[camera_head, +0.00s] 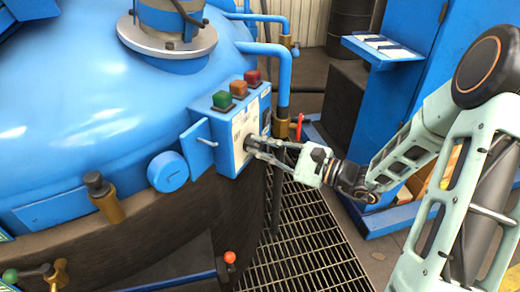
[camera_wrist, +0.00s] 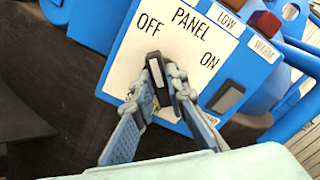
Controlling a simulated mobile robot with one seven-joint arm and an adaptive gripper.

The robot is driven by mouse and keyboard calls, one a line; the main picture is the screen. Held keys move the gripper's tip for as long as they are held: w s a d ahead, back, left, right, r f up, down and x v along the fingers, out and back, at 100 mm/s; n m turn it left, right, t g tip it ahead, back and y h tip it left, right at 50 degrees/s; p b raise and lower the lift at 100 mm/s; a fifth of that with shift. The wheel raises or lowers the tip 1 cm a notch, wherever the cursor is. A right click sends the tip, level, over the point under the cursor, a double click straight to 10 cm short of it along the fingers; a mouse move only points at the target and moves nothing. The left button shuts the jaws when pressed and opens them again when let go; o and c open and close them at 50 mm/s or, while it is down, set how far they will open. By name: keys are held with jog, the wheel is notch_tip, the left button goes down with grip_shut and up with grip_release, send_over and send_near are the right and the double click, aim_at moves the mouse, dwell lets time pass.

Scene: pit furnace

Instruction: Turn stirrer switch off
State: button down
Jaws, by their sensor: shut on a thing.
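The stirrer switch (camera_wrist: 156,68) is a small dark knob with a grey end on a white panel face (camera_wrist: 120,72) lettered PANEL, OFF and ON. My gripper (camera_wrist: 160,82) is shut on it, one finger on each side. The knob's grey end lies below the OFF lettering, and ON is to the right. In the head view the blue switch box (camera_head: 233,158) is fixed to the side of the blue furnace. My gripper (camera_head: 255,144) reaches it from the right, and its fingers hide the knob there.
Green, orange and red lamps (camera_head: 238,88) top the box. A grey rocker (camera_wrist: 227,97) sits at the panel's lower right. A small blue door (camera_head: 197,146) stands out left of the box. Blue pipes (camera_head: 283,75) rise behind. A floor grating (camera_head: 305,235) lies below.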

dwell(0.5)
jog(key=c, duration=1.9)
grip_release()
jog(key=shift+c, duration=0.2)
jog(key=shift+d, duration=0.1)
jog(key=v, duration=1.2)
